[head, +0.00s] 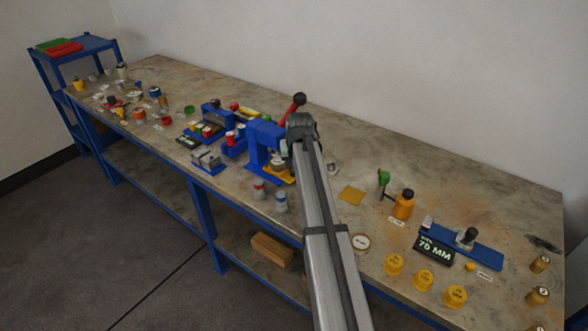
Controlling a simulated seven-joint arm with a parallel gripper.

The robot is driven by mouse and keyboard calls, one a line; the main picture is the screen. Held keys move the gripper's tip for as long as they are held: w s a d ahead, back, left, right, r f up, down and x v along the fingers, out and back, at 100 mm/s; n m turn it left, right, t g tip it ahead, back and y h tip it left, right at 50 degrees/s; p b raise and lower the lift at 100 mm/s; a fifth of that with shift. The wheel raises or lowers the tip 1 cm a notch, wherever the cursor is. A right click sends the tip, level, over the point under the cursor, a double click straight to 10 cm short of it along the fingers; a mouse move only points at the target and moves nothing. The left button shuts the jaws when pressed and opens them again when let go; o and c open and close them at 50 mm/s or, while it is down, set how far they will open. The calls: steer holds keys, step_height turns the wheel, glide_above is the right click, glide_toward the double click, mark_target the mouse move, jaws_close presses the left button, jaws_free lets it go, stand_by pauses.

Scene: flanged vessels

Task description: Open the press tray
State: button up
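A blue press (262,140) stands near the middle of the bench, just left of the end of my arm. My gripper (301,128) is at the press's right side, seen from behind. Its fingers are hidden, and I cannot see whether it touches the press.
Two small red-and-blue-topped bottles (281,201) stand in front of the press. Blue fixtures (212,122) are to its left. An orange bottle (403,205), yellow caps (423,279) and a blue gauge with a "75 MM" sign (434,252) lie right. The bench's back strip is mostly clear.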

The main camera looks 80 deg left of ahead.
steer(key=shift+x, duration=2.45)
jaws_close()
